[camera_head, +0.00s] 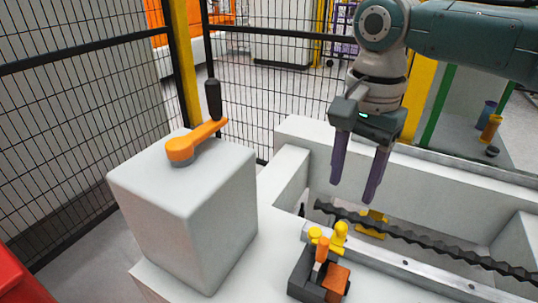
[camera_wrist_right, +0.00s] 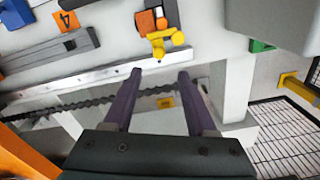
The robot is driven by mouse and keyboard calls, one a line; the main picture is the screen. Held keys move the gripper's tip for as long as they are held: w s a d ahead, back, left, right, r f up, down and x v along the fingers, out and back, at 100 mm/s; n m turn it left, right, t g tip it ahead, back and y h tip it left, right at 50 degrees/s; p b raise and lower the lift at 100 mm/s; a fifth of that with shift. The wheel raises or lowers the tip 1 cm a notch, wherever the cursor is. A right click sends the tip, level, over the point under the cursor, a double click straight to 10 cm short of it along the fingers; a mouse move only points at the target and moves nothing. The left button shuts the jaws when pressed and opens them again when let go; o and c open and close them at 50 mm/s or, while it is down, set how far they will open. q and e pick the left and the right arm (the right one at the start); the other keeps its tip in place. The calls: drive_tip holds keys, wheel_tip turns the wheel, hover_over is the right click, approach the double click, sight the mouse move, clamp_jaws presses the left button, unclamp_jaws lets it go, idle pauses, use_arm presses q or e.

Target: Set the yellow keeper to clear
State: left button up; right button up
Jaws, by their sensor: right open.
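The yellow keeper (camera_head: 340,236) is a small yellow piece with rounded ends beside a dark block with orange parts (camera_head: 322,270) on the white bench. In the right wrist view the yellow keeper (camera_wrist_right: 166,41) shows above the fingertips, against the orange and dark block. My right gripper (camera_head: 353,204) points down, open and empty, above the trough behind the keeper. In the right wrist view its two purple fingers (camera_wrist_right: 159,73) are spread apart, not touching the keeper. My left gripper is not in view.
A dark toothed bar (camera_head: 430,243) runs along the trough, with a yellow bracket (camera_head: 371,223) by it. A white box (camera_head: 184,210) carries an orange crank (camera_head: 196,141) with a black handle. Black mesh fencing (camera_head: 90,110) stands behind.

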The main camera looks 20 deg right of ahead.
sight(342, 224)
drive_tip(key=f+b, duration=0.2)
drive_tip(key=f, duration=0.2)
drive_tip(key=f+b, duration=0.2)
drive_tip(key=f, duration=0.2)
drive_tip(key=shift+s+a+f, duration=0.15)
drive_tip(key=shift+s+f, duration=0.05)
drive_tip(key=shift+f, duration=0.2)
drive_tip(key=c, duration=0.3)
clamp_jaws()
